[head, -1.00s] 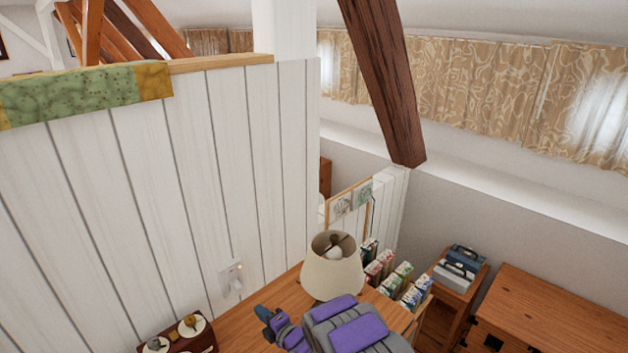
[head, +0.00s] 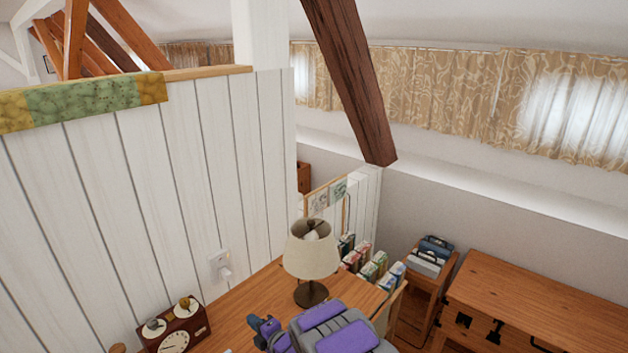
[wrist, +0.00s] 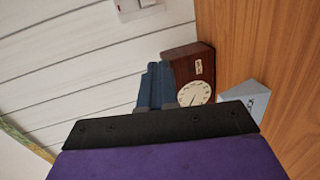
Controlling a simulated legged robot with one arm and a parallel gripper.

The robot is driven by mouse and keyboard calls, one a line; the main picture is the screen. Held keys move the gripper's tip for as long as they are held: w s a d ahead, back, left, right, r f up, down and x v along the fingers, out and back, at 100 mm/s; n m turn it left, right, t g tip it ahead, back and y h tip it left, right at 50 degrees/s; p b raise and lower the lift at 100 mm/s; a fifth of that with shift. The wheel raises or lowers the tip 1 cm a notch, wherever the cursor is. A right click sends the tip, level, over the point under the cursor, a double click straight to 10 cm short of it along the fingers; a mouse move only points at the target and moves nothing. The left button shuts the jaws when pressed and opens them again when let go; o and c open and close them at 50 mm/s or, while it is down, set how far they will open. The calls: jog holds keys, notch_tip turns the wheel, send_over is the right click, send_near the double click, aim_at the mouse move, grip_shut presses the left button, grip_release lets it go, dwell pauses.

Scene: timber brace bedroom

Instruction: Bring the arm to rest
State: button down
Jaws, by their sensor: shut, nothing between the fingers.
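My arm, purple and grey, shows folded at the bottom of the head view. My gripper (head: 254,322) is at its left end, small in the picture, over the wooden desk top (head: 232,308). In the wrist view, the blue fingers of my gripper (wrist: 154,72) are together with nothing between them. They point toward a dark red-brown clock (wrist: 188,72) with a cream dial. I cannot tell the gap between fingers and clock. The clock (head: 177,331) also shows in the head view, left of my gripper.
A lamp (head: 312,256) stands on the desk just behind my arm. A white plank wall (head: 150,200) with a socket (head: 221,266) runs along the left. A dark timber beam (head: 350,85) slants overhead. A wooden cabinet (head: 540,310) is at right. A grey-blue wedge (wrist: 247,96) lies near the clock.

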jog(key=s+d+r+m+g+h, duration=0.15)
jog(key=d+r+m+h, duration=0.3)
jog(key=d, duration=0.45)
jog(key=s+d+r+m+h, duration=0.2)
jog(key=d+r+m+h, duration=0.15)
jog(key=d+r, duration=0.4)
jog(key=s+d+r+m+g+h, duration=0.1)
jog(key=s+d+r+m+h, duration=0.25)
jog(key=d, duration=0.75)
jog(key=s+d+r+m+g+h, duration=0.1)
jog(key=s+d+r+m+g, duration=0.15)
jog(key=s, duration=0.35)
jog(key=s+d+r+m+g, duration=0.1)
jog(key=s+m, duration=0.3)
jog(key=s, duration=0.3)
jog(key=s+d+r+m+g+h, duration=0.1)
jog(key=s+d+r+m+g, duration=0.15)
jog(key=s, duration=0.35)
jog(key=s+a+r+m+g+y, duration=0.1)
jog(key=s+m+g, duration=0.1)
jog(key=s, duration=1)
jog(key=s+a+r+m+g+y, duration=0.1)
jog(key=s+m, duration=0.3)
jog(key=s, duration=0.7)
jog(key=shift+s+a+r+g, duration=0.15)
jog(key=shift+s+r+g, duration=0.25)
jog(key=shift+g, duration=0.35)
jog(key=shift+w, duration=0.1)
